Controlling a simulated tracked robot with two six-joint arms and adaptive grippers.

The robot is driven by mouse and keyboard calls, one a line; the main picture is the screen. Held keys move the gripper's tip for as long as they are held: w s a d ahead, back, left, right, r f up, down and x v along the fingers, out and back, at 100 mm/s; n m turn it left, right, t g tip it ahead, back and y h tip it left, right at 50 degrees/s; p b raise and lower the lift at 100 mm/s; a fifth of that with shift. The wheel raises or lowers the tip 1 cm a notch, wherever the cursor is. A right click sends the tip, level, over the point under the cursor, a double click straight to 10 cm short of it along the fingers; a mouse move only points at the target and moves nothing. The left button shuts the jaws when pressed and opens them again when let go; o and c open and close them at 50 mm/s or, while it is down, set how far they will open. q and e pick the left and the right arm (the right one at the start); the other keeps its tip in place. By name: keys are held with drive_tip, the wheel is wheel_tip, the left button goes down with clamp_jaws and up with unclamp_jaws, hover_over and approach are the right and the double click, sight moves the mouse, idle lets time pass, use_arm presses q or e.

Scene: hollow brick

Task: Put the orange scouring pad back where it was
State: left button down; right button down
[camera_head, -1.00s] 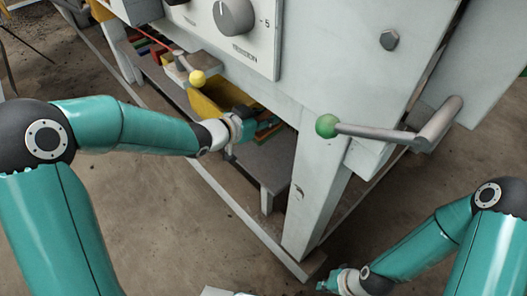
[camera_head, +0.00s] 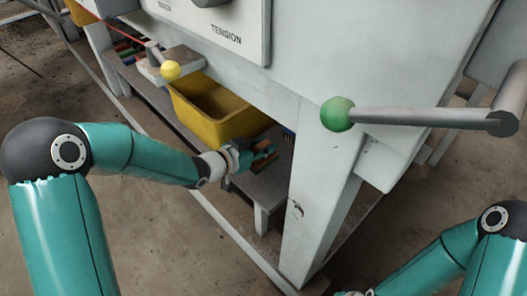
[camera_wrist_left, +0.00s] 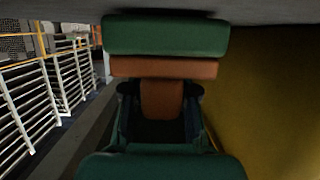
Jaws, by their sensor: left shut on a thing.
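My left gripper (camera_head: 258,158) is low beside the machine, over the grey shelf under it. It is shut on the orange scouring pad (camera_head: 268,152), of which only a small part shows in the head view. In the left wrist view the pad (camera_wrist_left: 164,68) is an orange-brown strip between green parts, just under a grey surface. My fingers hide much of it. I cannot tell whether the pad touches the shelf. Only a sliver of my right gripper (camera_head: 349,293) shows at the bottom edge, and its jaws are hidden.
A yellow bin (camera_head: 207,112) stands on the shelf (camera_head: 268,185) close to the gripper; its wall (camera_wrist_left: 275,100) fills the right of the wrist view. A white machine leg (camera_head: 322,205) stands to the right. A yellow-knobbed lever (camera_head: 170,70) and a green-knobbed lever (camera_head: 338,114) stick out above.

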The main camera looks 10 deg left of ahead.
use_arm(q)
drive_tip(key=shift+f, duration=0.1)
drive_tip(key=shift+f, duration=0.1)
drive_tip(key=c, duration=0.9)
unclamp_jaws()
drive_tip(key=shift+r, duration=0.2)
drive_tip(key=p+v, duration=0.4)
drive_tip(key=v, duration=0.7)
drive_tip(key=shift+s+a+r, duration=0.15)
drive_tip(key=shift+s+a, duration=0.1)
drive_tip(key=shift+s, duration=0.2)
